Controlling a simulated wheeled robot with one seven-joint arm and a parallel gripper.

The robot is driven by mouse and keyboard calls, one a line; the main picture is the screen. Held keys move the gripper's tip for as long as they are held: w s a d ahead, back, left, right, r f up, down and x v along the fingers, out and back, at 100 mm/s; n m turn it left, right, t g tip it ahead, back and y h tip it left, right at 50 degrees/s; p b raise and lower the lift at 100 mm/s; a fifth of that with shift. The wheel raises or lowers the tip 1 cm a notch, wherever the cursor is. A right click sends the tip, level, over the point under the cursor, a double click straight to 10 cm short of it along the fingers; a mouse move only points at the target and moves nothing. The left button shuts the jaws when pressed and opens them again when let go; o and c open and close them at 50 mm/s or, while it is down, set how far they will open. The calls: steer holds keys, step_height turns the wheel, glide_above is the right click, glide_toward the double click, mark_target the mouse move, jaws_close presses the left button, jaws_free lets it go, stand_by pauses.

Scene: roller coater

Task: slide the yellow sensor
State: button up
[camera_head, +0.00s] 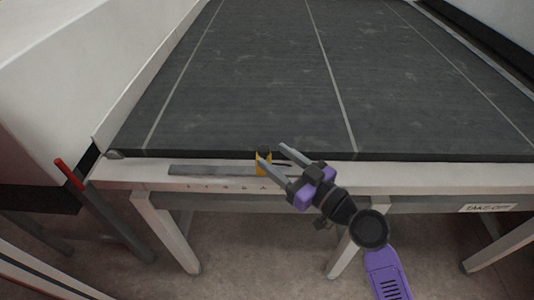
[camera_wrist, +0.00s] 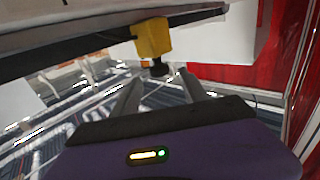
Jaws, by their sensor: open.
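The yellow sensor (camera_head: 263,167) is a small block on a grey slotted rail (camera_head: 212,170) along the front edge of the roller coater table. It stands at the right part of the rail. In the wrist view the yellow sensor (camera_wrist: 153,38) shows above the fingers, with a dark knob below it. My gripper (camera_head: 272,154) has its two grey fingers apart, with the sensor beside the left fingertip. In the wrist view my gripper (camera_wrist: 160,80) is open, its fingertips just short of the sensor's knob. I cannot tell whether a finger touches the sensor.
A dark belt (camera_head: 260,75) with pale lines fills the table behind the rail. A red-handled lever (camera_head: 69,173) stands at the left. A label (camera_head: 487,208) is on the front frame at right. Table legs stand below the edge, with open floor between them.

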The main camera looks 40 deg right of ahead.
steer(key=s, duration=0.3)
steer(key=shift+d+b, duration=0.25)
steer(key=shift+b, duration=0.05)
stand_by(0.3)
steer(key=s+d+f+m+h, duration=0.2)
steer(key=s+m+h, duration=0.35)
steer(key=s, duration=0.25)
steer(key=s+a+f+n+g+y, duration=0.1)
steer(key=s+a, duration=0.4)
steer(key=s, duration=0.5)
steer(key=s+a+f+n+g+y, duration=0.1)
steer(key=s+a, duration=0.4)
steer(key=s, duration=0.6)
steer(key=shift+a+f+n+g+y, duration=0.3)
steer(key=shift+n+g, duration=0.2)
steer(key=shift+n, duration=0.35)
steer(key=shift+r, duration=0.1)
